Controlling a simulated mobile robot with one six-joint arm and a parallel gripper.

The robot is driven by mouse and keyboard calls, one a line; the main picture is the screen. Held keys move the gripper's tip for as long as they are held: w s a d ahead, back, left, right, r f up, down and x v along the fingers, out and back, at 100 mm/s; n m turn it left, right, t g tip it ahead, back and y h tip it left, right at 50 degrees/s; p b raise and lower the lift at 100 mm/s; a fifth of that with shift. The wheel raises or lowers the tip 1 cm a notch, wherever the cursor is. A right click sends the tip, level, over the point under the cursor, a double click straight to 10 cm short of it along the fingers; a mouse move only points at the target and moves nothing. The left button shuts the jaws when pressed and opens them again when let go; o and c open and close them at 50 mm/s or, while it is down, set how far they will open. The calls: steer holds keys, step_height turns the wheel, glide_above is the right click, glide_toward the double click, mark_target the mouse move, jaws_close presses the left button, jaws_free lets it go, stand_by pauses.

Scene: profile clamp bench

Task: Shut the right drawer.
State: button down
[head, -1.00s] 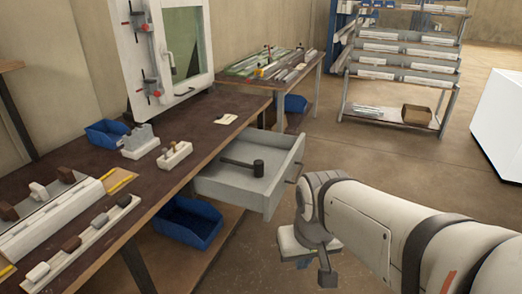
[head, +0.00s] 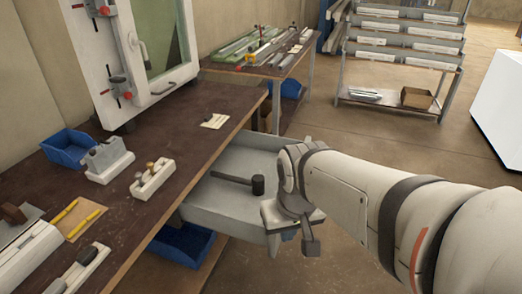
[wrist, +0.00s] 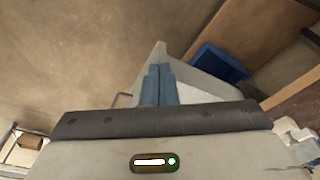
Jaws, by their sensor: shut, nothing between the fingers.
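A grey drawer (head: 225,212) stands pulled out from under the brown workbench, the only drawer I can make out. A dark mallet (head: 240,183) lies inside it. My gripper (head: 288,236) is at the drawer's front right end, pointing down, and hides much of the drawer front. In the wrist view its blue-grey fingers (wrist: 158,84) are shut together and empty. Behind them show a pale grey part of the drawer (wrist: 192,82) and its thin handle (wrist: 122,99). I cannot tell whether the fingers touch the drawer.
The workbench (head: 190,115) holds a blue bin (head: 68,147), small fixtures and a white framed window (head: 150,50). A blue bin (head: 182,243) sits below the drawer; it also shows in the wrist view (wrist: 218,62). A second table (head: 265,68) stands behind.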

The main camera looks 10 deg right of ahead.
steer(key=w+d+f+m+t+y+p, duration=0.1)
steer(key=w+d+f+m+y+p, duration=0.35)
steer(key=d+m, duration=0.65)
steer(key=w+d+f+m+t+y+p, duration=0.1)
steer(key=w+d+f+m+t+y, duration=0.3)
steer(key=w+d+m, duration=0.7)
steer(key=w+a+f+m+g, duration=0.2)
steer(key=w+a+f, duration=0.1)
steer(key=a+f, duration=0.5)
steer(key=a+h, duration=0.1)
steer(key=a, duration=0.2)
steer(key=shift+w+f+m, duration=0.25)
steer(key=shift+f+m, duration=0.05)
steer(key=shift+f, duration=0.05)
